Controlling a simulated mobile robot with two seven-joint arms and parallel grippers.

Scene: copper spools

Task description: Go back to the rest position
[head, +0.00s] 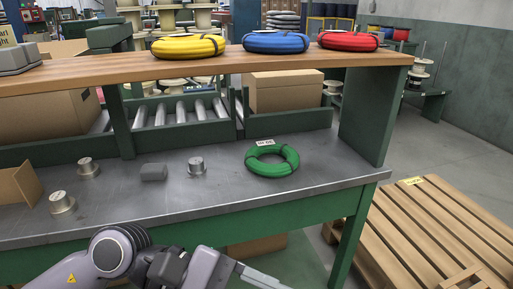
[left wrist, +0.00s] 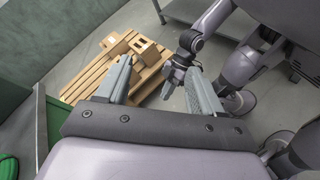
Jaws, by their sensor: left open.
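My left arm comes in at the bottom of the head view, its gripper (head: 258,277) low in front of the workbench, below the bench top. In the left wrist view the two fingers of my left gripper (left wrist: 160,84) are spread apart with nothing between them. Beyond them, my right arm hangs down with its dark gripper (left wrist: 177,73); it is too small to tell whether its jaws are open. A green coil (head: 272,160) lies flat on the metal bench top (head: 225,200), apart from my left gripper.
Yellow (head: 188,46), blue (head: 276,42) and red (head: 348,40) coils lie on the wooden shelf (head: 130,68). Metal weights (head: 62,202) stand on the bench. A wooden pallet (head: 432,235) lies on the floor at right. My left gripper is close to the green bench frame (head: 205,230).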

